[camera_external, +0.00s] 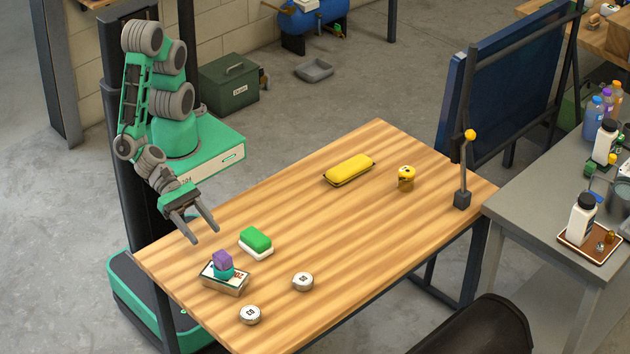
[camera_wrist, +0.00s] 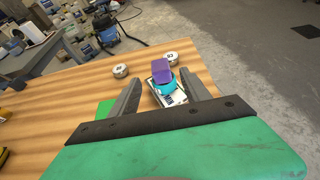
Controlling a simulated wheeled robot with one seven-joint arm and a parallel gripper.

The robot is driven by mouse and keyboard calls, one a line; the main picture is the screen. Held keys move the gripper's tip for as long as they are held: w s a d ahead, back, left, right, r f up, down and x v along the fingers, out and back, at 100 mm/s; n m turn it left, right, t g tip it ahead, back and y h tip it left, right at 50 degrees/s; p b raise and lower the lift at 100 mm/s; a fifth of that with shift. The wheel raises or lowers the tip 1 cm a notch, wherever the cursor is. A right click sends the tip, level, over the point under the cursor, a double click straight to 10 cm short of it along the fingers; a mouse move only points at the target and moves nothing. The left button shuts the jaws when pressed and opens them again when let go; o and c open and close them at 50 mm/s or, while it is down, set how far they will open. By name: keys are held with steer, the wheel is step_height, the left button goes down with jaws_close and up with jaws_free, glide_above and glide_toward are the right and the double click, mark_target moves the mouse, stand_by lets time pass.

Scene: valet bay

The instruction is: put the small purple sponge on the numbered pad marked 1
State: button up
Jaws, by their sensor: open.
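The small purple sponge (camera_external: 222,260) sits on top of a teal item (camera_external: 224,273), which rests on a small box with a printed white top (camera_external: 232,289) near the table's left end. In the wrist view the purple sponge (camera_wrist: 161,67) shows between and beyond my fingers. My gripper (camera_external: 206,237) is open and empty, above and behind the stack. Two round white discs with dark markings lie apart on the table, one right of the stack (camera_external: 302,281) and one in front of it (camera_external: 250,315). Their markings are too small to read surely; I cannot tell which is 1.
A green and white block (camera_external: 256,240) lies close behind the stack. A yellow case (camera_external: 349,170), a yellow pot (camera_external: 405,178) and a stand with a yellow knob (camera_external: 462,198) are farther along the wooden table (camera_external: 350,240). Its middle is clear.

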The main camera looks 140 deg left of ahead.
steer(key=v, duration=0.5)
steer(key=a+f+n+g+y, duration=0.25)
steer(key=a+n+g, duration=0.45)
steer(key=a+n, duration=1.1)
steer(key=s+a+r+n+g+h, duration=0.2)
steer(key=s+r+n, duration=0.5)
steer(key=n, duration=1.1)
steer(key=shift+s+a+r+g, duration=0.15)
steer(key=shift+s+r+g, duration=0.15)
steer(key=shift+g, duration=0.4)
